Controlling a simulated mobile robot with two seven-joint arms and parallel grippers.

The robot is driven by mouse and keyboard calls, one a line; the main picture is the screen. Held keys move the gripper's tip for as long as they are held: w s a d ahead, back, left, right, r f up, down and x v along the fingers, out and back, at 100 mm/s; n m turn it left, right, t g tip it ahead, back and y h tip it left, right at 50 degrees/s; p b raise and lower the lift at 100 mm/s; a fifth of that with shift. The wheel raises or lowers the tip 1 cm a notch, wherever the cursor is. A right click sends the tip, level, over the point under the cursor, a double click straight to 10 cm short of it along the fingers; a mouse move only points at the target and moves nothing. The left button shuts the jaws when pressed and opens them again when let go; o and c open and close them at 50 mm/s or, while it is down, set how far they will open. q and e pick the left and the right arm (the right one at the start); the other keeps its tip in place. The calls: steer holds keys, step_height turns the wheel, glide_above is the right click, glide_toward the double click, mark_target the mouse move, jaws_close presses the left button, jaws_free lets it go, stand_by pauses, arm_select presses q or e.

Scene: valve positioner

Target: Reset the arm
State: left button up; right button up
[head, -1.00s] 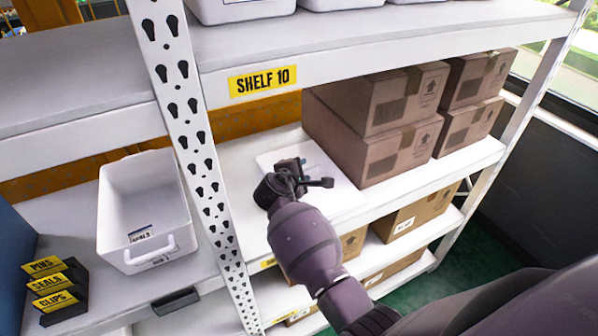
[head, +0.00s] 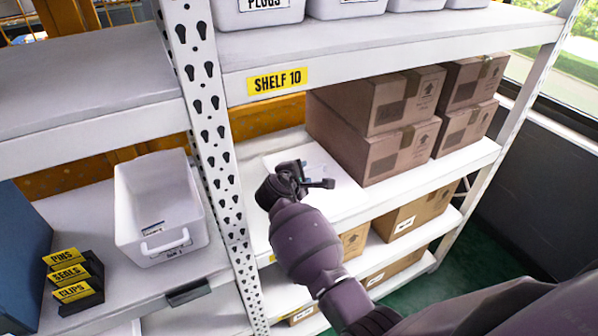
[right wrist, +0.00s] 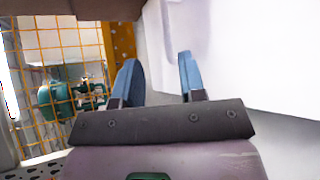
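My right gripper (head: 303,172) reaches in from the lower right in the head view, at the middle level of the shelf marked SHELF 10 (head: 278,82). It is in front of or over a flat white panel (head: 345,198), and I cannot tell whether it touches it. In the right wrist view the two blue fingers of the right gripper (right wrist: 158,80) stand apart with nothing visible between them. A white surface (right wrist: 250,50) fills the right of that view. My left gripper is not in view. No arm to be reset can be made out.
Brown cartons (head: 365,135) stand right of the gripper. A perforated white post (head: 208,130) stands to its left. A white bin (head: 160,210) and labelled black blocks (head: 75,280) sit on the left shelf. An orange mesh (right wrist: 65,60) shows in the wrist view.

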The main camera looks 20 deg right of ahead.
steer(key=shift+w+a+m, duration=0.1)
steer(key=shift+a+m, duration=0.05)
steer(key=shift+m, duration=0.15)
steer(key=w+a+r+m+t+y, duration=0.3)
steer(key=a+r+m+t+y, duration=0.1)
steer(key=y, duration=0.1)
steer(key=s+d+f+m+y+b, duration=0.1)
steer(key=s+f, duration=0.5)
steer(key=s, duration=0.6)
steer(key=s+d+f+m+g+y+b, duration=0.1)
steer(key=s+f+m+y, duration=0.1)
steer(key=s+f+m, duration=0.2)
steer(key=s+d+f+m+y+b, duration=0.1)
steer(key=s+f, duration=0.9)
steer(key=s, duration=1)
steer(key=shift+d+f+m+y, duration=0.2)
steer(key=shift+d+m+y, duration=0.3)
steer(key=shift+m, duration=0.4)
